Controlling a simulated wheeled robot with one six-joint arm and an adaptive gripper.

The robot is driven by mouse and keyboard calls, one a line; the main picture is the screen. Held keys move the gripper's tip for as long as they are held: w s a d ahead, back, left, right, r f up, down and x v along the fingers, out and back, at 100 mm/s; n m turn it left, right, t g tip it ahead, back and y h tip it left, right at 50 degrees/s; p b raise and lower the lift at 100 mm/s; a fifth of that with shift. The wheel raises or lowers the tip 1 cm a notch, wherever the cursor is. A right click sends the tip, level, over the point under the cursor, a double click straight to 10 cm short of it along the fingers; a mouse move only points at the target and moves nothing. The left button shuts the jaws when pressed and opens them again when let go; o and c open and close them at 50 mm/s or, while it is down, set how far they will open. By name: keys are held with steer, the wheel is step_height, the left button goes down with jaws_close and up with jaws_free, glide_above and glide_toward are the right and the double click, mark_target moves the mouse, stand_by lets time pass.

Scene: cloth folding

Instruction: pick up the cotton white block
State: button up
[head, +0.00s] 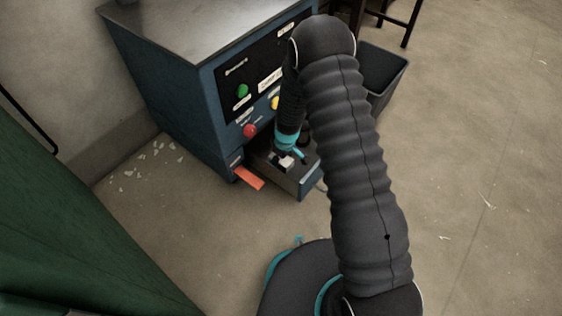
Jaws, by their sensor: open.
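A small white block (286,163) shows at the low grey tray or drawer (308,183) at the foot of the blue machine. My gripper (292,158) reaches down from above, right over the white block. A teal finger shows to the right of the block. The gripper is open, with the block at or between its fingertips. I cannot tell whether the fingers touch it. Part of the tray is hidden behind my arm and gripper.
The blue machine (175,85) has green, yellow and red buttons on its dark panel. An orange-red strip (249,178) sticks out beside the tray. A dark bin (388,75) stands behind my arm. A green surface (65,220) fills the lower left. Open floor lies in front.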

steer(key=shift+f+b, duration=0.2)
steer(key=shift+b, duration=0.1)
stand_by(0.4)
steer(key=c, duration=0.9)
